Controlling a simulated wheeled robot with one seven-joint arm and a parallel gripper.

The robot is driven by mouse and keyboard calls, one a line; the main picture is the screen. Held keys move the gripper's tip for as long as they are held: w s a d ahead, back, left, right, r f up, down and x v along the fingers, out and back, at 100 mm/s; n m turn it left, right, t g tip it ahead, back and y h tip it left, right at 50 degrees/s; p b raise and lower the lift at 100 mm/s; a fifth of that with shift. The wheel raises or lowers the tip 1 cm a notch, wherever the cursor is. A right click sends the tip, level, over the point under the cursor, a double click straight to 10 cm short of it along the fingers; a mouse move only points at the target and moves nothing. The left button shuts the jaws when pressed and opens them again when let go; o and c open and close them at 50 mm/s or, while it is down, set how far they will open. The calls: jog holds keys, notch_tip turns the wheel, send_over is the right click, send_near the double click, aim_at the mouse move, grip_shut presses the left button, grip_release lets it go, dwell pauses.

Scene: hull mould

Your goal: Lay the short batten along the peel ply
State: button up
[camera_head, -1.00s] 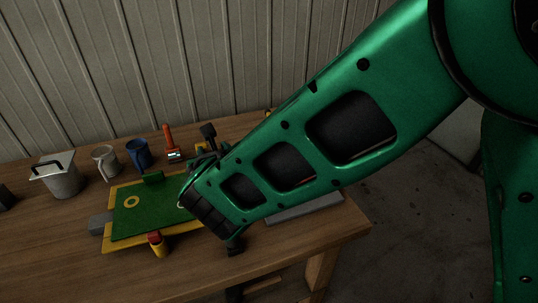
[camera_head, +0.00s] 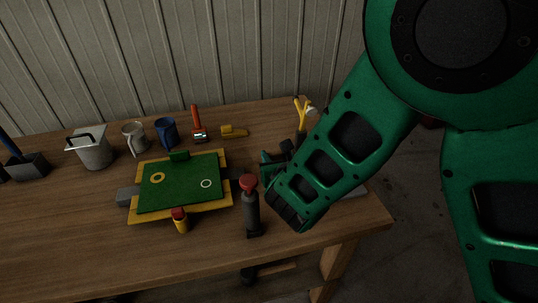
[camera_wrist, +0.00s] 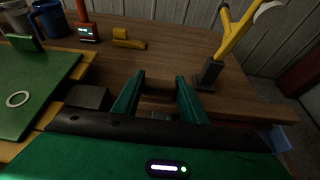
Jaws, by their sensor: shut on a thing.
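A green sheet (camera_head: 178,188), which may be the peel ply, lies flat on a yellow-edged board (camera_head: 224,202). It carries a yellow ring and a white ring, and a small green block (camera_head: 180,156) stands at its back edge. The sheet also shows at the left of the wrist view (camera_wrist: 30,85). My gripper (camera_head: 270,163) is to the right of the board, above the table. In the wrist view my gripper (camera_wrist: 160,80) is shut on a dark brown piece (camera_wrist: 158,96). Its shape is mostly hidden, and I cannot tell whether it is the short batten.
A dark red-topped cylinder (camera_head: 251,212) stands near my gripper. A red-and-yellow piece (camera_head: 180,222) is at the board's front edge. Mugs (camera_head: 166,133), a pot (camera_head: 94,150), an orange-handled tool (camera_head: 197,125) and a yellow forked stand (camera_head: 301,116) are behind. The table's front left is clear.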

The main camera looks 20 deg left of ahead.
jog(key=shift+f, duration=0.3)
jog(key=o, duration=1.2)
